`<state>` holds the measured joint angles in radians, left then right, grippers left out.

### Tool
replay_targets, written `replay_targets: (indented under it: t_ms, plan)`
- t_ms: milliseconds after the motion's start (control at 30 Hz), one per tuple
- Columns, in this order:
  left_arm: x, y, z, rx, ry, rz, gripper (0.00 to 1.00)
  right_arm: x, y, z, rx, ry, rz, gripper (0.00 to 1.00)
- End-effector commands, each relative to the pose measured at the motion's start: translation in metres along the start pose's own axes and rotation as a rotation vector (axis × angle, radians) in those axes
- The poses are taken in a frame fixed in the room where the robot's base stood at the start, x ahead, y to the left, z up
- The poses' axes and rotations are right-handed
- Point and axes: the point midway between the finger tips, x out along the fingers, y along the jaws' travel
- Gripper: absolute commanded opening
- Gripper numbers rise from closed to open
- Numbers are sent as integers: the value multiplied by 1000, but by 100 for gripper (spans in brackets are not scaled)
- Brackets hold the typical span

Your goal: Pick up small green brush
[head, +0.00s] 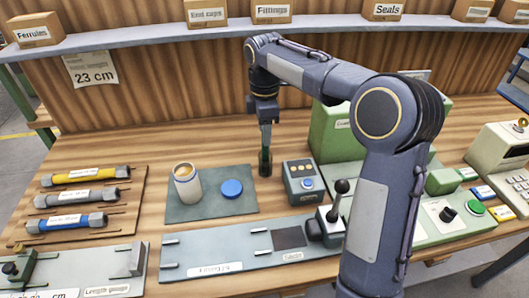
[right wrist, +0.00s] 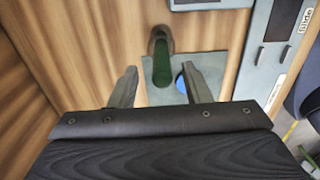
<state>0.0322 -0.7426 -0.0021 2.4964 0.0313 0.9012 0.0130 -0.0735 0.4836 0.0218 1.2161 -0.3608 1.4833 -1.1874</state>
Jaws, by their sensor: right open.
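The small green brush (head: 265,165) stands upright on the wooden bench at the right edge of a grey mat, directly below my right gripper (head: 265,146). In the right wrist view the dark green brush (right wrist: 163,65) shows ahead of and between the two spread fingers of my right gripper (right wrist: 164,82). A gap shows on both sides of it, and neither finger is seen touching it. The gripper comes down from above, and its fingers partly hide the brush's upper part in the head view. My left gripper is in neither view.
The grey mat (head: 218,212) holds a jar (head: 187,186) and a blue lid (head: 231,188). A dark control box (head: 302,182) stands close to the brush's right. A green machine (head: 333,135) is behind it. Coloured tubes (head: 82,197) lie on a board at left.

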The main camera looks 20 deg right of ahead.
Motion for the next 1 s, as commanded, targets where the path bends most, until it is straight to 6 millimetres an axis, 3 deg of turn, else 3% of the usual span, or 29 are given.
replay_targets:
  t_ms: [300, 600, 933, 1000]
  plan:
    - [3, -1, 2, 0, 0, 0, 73, 45, -3, 1, 2, 0, -2, 44]
    - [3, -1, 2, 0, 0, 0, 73, 51, -2, 1, 2, 1, 0, 44]
    - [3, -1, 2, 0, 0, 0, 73, 50, -2, 1, 3, 2, 1, 2]
    - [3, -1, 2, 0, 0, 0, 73, 50, -2, 1, 3, 2, 1, 0]
